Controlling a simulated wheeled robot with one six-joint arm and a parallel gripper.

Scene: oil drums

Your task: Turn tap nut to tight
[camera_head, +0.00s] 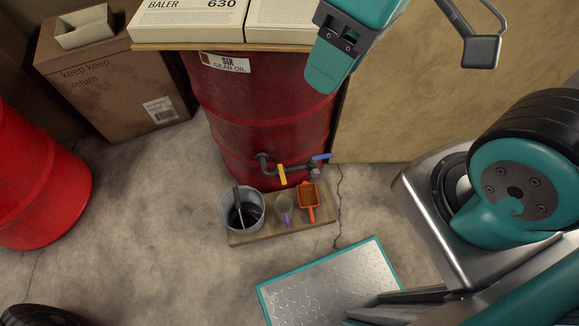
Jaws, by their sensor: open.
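A dark red drum (262,110) stands upright at the centre back, with a "SIX GEAR OIL" label. Low on its front is a dark pipe tap (265,161) with a yellow lever (282,175) and a blue lever (322,157). A small grey fitting (315,172), possibly the tap nut, sits under the blue lever; I cannot tell how tight it is.
A bright red drum (40,185) stands left, a cardboard box (110,95) behind. A tan panel (410,120) stands right of the drum.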

